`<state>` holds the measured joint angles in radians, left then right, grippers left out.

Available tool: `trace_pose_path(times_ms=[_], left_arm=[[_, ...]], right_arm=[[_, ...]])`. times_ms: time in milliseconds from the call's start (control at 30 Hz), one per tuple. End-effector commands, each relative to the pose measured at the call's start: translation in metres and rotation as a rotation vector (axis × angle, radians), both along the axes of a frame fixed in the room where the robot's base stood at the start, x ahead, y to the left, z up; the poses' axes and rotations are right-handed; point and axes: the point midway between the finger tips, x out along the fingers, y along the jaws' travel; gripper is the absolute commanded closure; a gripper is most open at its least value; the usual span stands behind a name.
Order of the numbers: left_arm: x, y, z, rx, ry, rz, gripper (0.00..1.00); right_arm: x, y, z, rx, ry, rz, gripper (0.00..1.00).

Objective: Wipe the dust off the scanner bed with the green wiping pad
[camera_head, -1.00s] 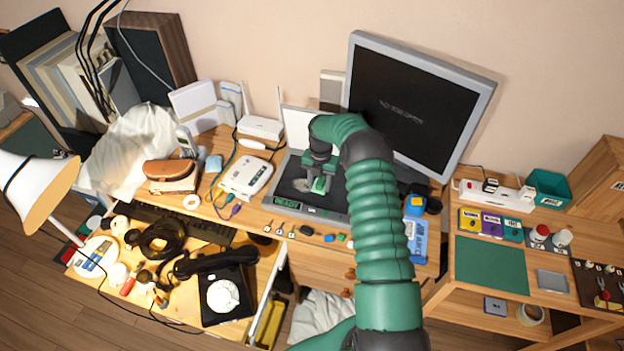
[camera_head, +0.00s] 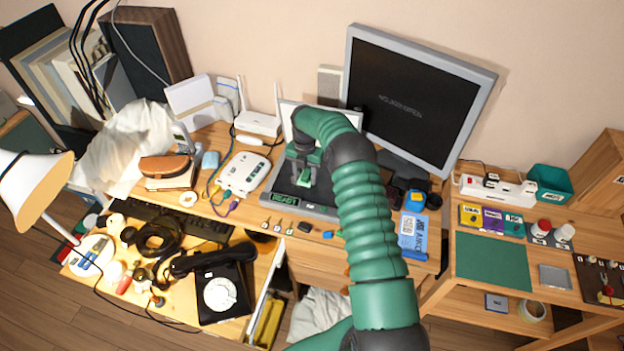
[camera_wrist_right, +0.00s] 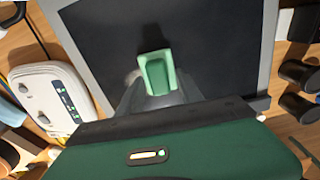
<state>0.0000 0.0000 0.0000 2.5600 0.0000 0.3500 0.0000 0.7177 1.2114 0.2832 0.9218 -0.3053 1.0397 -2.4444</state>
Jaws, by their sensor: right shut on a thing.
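The scanner (camera_head: 308,211) lies on the desk below the monitor, with a grey frame, a dark bed and a raised pale lid behind. My right gripper (camera_head: 304,178) is over the left part of the bed, pointing down and shut on the green wiping pad. In the right wrist view the green pad (camera_wrist_right: 157,74) is held at the fingertips over the dark scanner bed (camera_wrist_right: 215,45). A pale dust patch (camera_wrist_right: 133,78) shows just left of the pad. I cannot tell whether the pad touches the bed. My left gripper is not in view.
A white router box (camera_head: 244,173) stands left of the scanner, with cables beside it. The monitor (camera_head: 418,98) stands behind on the right. A blue device (camera_head: 413,232) lies to the right. Several small items lie along the desk's front edge. A black dial phone (camera_head: 222,293) is at lower left.

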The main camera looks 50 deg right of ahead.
Motion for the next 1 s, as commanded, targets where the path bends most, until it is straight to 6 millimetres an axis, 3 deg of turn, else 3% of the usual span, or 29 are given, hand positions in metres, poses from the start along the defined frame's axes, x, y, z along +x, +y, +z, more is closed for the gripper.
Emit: trace_pose_path(times_ms=[600,1000], left_arm=[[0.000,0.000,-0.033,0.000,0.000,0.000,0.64],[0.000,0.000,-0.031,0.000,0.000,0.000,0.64]], right_arm=[[0.045,0.023,-0.005,-0.001,-0.002,0.001,0.89],[0.049,0.025,0.001,0.000,0.000,0.000,0.89]])
